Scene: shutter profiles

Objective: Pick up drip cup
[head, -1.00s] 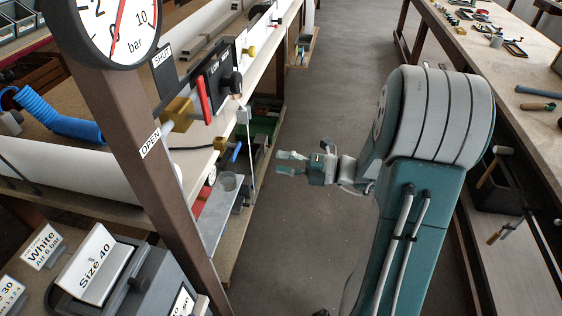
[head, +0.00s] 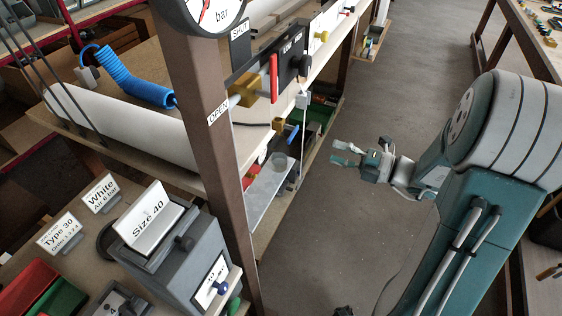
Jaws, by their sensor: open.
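A small grey translucent cup (head: 279,160), which looks like the drip cup, stands upright on a narrow grey shelf (head: 266,192) low on the side of the bench. My gripper (head: 338,154) is to the right of the cup in the head view, over the aisle. Its fingers point left toward the shelf. It is open and empty, with a clear gap between it and the cup.
A brown post (head: 208,110) stands left of the shelf. A yellow valve with a red lever (head: 273,78) is above the cup, and a thin rod hangs beside it. A grey "Size 40" box (head: 160,245) is at lower left. The aisle floor (head: 345,220) is clear.

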